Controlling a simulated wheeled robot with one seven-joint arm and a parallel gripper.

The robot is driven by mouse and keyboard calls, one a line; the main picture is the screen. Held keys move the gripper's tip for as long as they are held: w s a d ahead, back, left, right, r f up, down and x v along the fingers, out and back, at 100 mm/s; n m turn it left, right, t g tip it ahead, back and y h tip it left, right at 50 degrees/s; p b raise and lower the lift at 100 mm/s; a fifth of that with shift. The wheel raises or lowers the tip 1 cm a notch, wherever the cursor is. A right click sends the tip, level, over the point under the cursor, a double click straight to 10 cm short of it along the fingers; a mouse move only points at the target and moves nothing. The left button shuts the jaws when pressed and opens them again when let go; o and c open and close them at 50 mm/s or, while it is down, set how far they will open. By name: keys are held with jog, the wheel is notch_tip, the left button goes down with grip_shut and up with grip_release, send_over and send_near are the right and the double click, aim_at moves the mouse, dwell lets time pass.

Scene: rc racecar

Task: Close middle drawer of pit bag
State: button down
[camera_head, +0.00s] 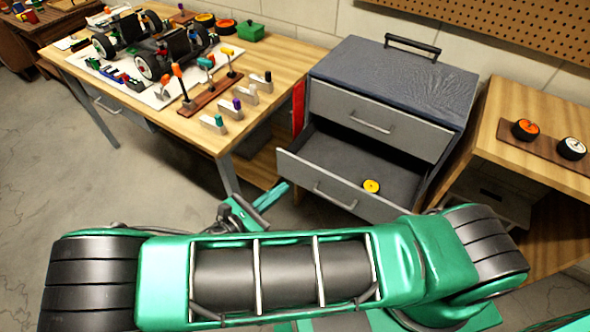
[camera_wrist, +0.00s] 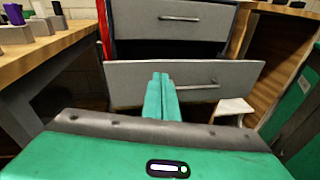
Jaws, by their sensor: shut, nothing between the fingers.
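The pit bag (camera_head: 345,68) is a dark grey case with a top handle, standing between two wooden benches. Its middle drawer (camera_head: 318,193) is pulled out, with a light grey front and a bar handle. A yellow disc (camera_head: 371,186) lies inside it. The drawer above (camera_head: 375,119) is closed. In the wrist view the open drawer's front (camera_wrist: 225,76) is straight ahead. My gripper (camera_wrist: 160,78) is shut and empty, its green fingers overlapping the drawer front left of its handle. I cannot tell whether they touch it. In the head view my gripper (camera_head: 277,190) is left of the drawer front.
A wooden workbench (camera_head: 262,55) at left holds an RC car (camera_head: 150,45) and tools. A second bench (camera_head: 500,105) stands close on the right, with small wheels on a brown strip. Open floor (camera_head: 60,180) lies at left.

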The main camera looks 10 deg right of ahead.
aim_at(302, 163)
jog(key=s+a+f+n+t, duration=0.2)
jog(key=a+n+t, duration=0.1)
jog(key=shift+y, duration=0.4)
jog(key=x, duration=1.4)
jog(key=shift+w+a, duration=0.1)
jog(key=shift+a, duration=0.1)
